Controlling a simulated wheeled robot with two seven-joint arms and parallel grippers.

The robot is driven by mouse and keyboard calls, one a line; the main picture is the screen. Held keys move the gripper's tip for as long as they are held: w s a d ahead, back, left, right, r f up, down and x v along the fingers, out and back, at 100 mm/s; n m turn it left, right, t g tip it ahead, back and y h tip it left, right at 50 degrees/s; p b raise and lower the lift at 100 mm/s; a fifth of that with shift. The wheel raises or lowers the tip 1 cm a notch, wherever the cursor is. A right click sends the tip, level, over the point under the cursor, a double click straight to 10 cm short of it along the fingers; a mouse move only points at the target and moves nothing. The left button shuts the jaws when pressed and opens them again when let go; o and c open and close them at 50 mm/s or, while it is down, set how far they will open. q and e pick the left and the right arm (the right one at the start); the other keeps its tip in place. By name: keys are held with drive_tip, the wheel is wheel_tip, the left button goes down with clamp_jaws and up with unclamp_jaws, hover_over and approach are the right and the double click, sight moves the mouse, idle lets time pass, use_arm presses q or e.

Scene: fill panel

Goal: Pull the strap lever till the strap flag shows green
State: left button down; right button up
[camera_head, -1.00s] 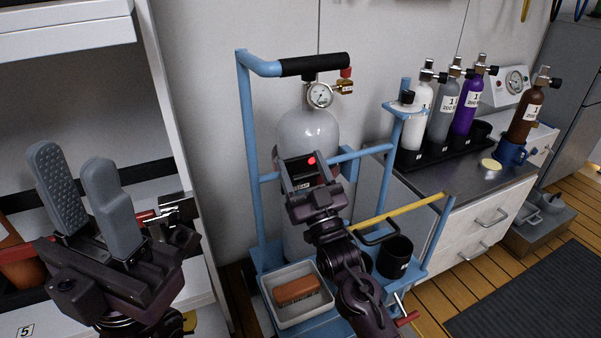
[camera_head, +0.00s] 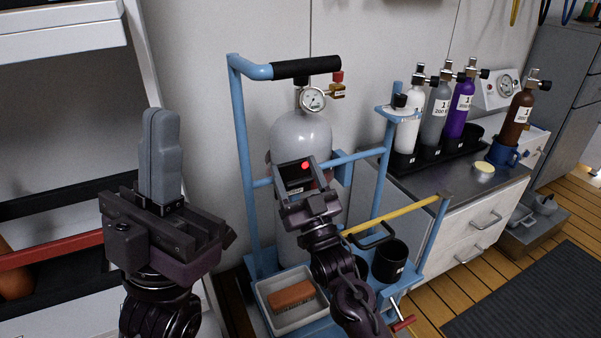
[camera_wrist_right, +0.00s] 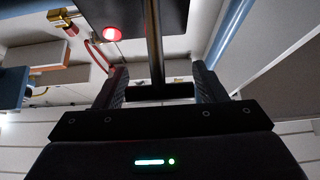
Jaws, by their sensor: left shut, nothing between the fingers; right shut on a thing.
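The strap flag (camera_head: 305,165) shows red on the dark strap box (camera_head: 292,172), in front of the grey gas cylinder (camera_head: 300,132). In the right wrist view the flag (camera_wrist_right: 112,34) glows red too. My right gripper (camera_head: 301,182) is at the strap box. In its wrist view it is shut on the dark crossbar of the strap lever (camera_wrist_right: 160,92), with a finger at each end; a stem runs up from the bar. The head view hides most of the lever. My left gripper (camera_head: 161,112) is shut and empty, off to the left, fingers pointing up.
The cylinder stands in a blue trolley frame (camera_head: 243,150) with a black-gripped handle (camera_head: 306,67). A black cup (camera_head: 389,261) and yellow bar (camera_head: 392,215) sit right. Small cylinders stand on the counter (camera_head: 440,184).

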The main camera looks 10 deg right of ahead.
use_arm(q)
drive_tip(key=w+d+f+n+g+y, duration=0.25)
drive_tip(key=w+d, duration=0.25)
drive_tip(key=d, duration=0.3)
drive_tip(key=w+d+f+n+g+y, duration=0.1)
drive_tip(key=w+d+f+g+y, duration=0.25)
drive_tip(key=d, duration=0.45)
drive_tip(key=w+d+f+n+g+y, duration=0.25)
drive_tip(key=w+d+y, duration=0.2)
drive_tip(key=d, duration=0.45)
drive_tip(key=n+g+y, duration=0.2)
drive_tip(key=n+y, duration=0.7)
drive_tip(key=y, duration=0.8)
hover_over(302, 184)
drive_tip(key=w+a, duration=0.1)
drive_tip(key=w, duration=0.2)
drive_tip(key=shift+t, duration=0.25)
wheel_tip(302, 184, down, 10)
drive_tip(key=shift+a+f, duration=0.1)
drive_tip(key=shift+s+d+f, duration=0.25)
drive_tip(key=shift+s+f, duration=0.2)
drive_tip(key=shift+s, duration=0.1)
drive_tip(key=shift+s+d+f, duration=0.2)
drive_tip(key=shift+s+f, duration=0.2)
drive_tip(key=shift+s, duration=0.15)
drive_tip(key=shift+s+d+f, duration=0.1)
drive_tip(key=shift+s+f, duration=0.3)
drive_tip(key=shift+f, duration=0.05)
